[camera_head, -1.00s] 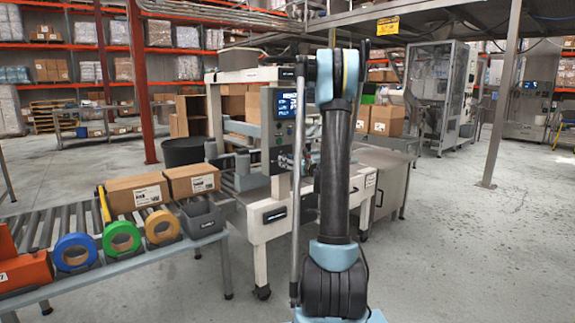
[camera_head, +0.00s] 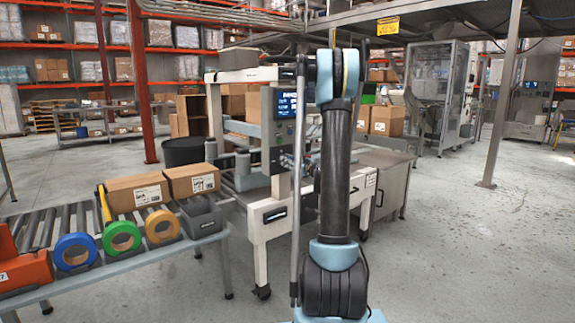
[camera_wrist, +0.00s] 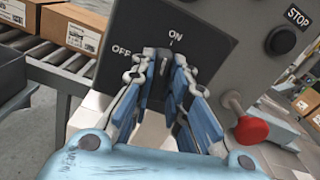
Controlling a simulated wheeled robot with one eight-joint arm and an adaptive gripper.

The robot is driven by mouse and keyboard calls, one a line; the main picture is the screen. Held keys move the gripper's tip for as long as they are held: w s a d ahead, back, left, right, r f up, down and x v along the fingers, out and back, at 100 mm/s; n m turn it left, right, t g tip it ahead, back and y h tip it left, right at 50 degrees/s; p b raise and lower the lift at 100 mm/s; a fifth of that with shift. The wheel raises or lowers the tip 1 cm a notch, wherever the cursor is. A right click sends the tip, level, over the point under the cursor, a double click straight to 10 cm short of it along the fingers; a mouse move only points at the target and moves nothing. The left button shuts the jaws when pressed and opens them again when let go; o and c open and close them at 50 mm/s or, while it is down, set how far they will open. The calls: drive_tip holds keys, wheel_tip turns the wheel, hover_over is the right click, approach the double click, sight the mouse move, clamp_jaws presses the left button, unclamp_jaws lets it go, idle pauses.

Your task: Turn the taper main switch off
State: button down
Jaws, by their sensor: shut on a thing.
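The taper main switch has a dark square plate (camera_wrist: 205,22) marked OFF at its left and ON at its top, tilted in the wrist view. My gripper (camera_wrist: 168,62) reaches in front of the plate, its blue-padded fingers closed on the dark switch handle just below the ON mark. The fingertips hide most of the handle, so I cannot tell its exact angle. In the head view the taper's control panel (camera_head: 271,130) stands left of my arm, and my arm hides most of the gripper.
A red knob (camera_wrist: 251,130) on a metal stem sits close to the right finger. A black STOP button (camera_wrist: 280,41) is at the upper right. Floor at right is clear.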

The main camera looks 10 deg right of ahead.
drive_tip(key=shift+s+a+f+n, duration=0.1)
drive_tip(key=shift+n, duration=2.5)
drive_tip(key=shift+s+a+f+n, duration=0.1)
drive_tip(key=shift+n, duration=2.5)
drive_tip(key=shift+s+a+f+n, duration=0.1)
drive_tip(key=shift+n, duration=2.5)
drive_tip(key=c, duration=1.6)
unclamp_jaws()
drive_tip(key=shift+w+f, duration=0.1)
drive_tip(key=shift+o, duration=0.2)
drive_tip(key=shift+d, duration=0.1)
